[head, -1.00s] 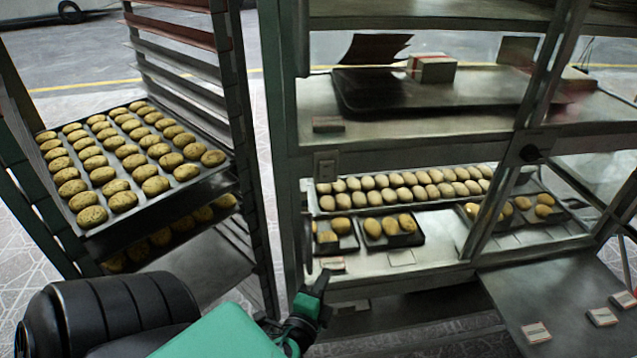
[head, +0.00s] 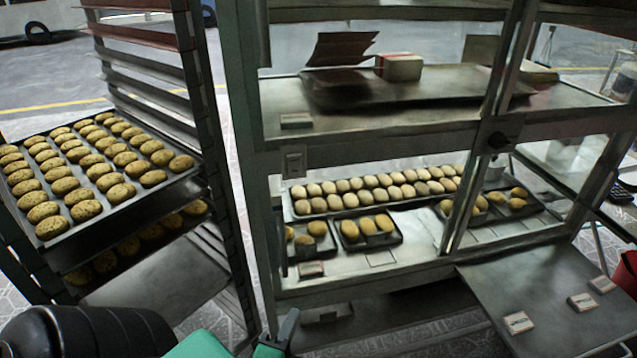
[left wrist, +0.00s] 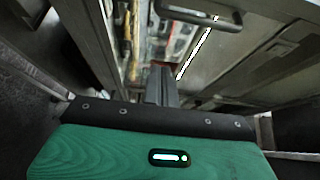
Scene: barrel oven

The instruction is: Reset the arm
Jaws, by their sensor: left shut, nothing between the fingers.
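My left gripper (head: 280,338) shows at the bottom of the head view, in front of the cabinet's lower left corner. It is shut and empty. In the left wrist view its fingers (left wrist: 162,86) are together, with the green gripper body below them. Part of the left arm shows black and green at the bottom left of the head view. My right gripper is not in any view.
A rack on the left holds a tray of buns (head: 85,175), with another tray below. The metal cabinet (head: 400,127) holds rows of buns (head: 375,190) and small trays. A side table (head: 500,285) carries small labelled blocks. Grey floor lies behind.

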